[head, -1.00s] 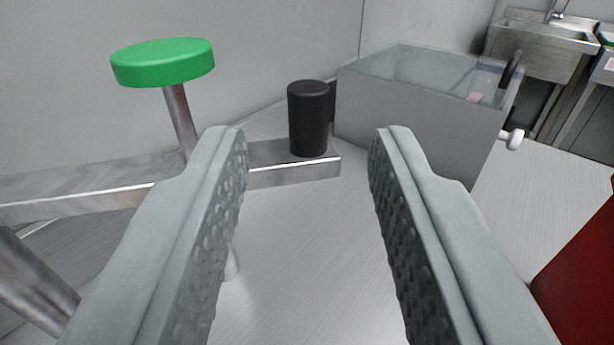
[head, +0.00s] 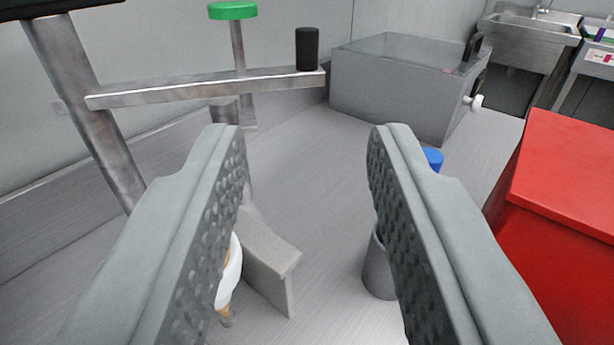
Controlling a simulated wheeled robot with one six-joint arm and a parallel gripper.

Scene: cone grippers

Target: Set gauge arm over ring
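The gauge arm (head: 170,93) appears to be the flat metal bar across the upper left. A black upright cylinder (head: 307,48) stands on its right end. A green disc knob (head: 232,10) tops a thin metal rod near the bar's middle. A white ring-like piece (head: 233,277), perhaps the ring, shows low at left with a tan tip below it; my left finger hides most of it. The bar's right end is up and beyond it, not over it in this view. My gripper (head: 308,135) is open and empty, short of the bar.
A grey block (head: 268,260) stands beside the white piece. A grey cylinder (head: 379,268) and a blue-topped item (head: 433,159) are partly behind my right finger. A red box (head: 565,180) fills the right; a grey clear-topped case (head: 400,90) and sink (head: 530,40) stand behind.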

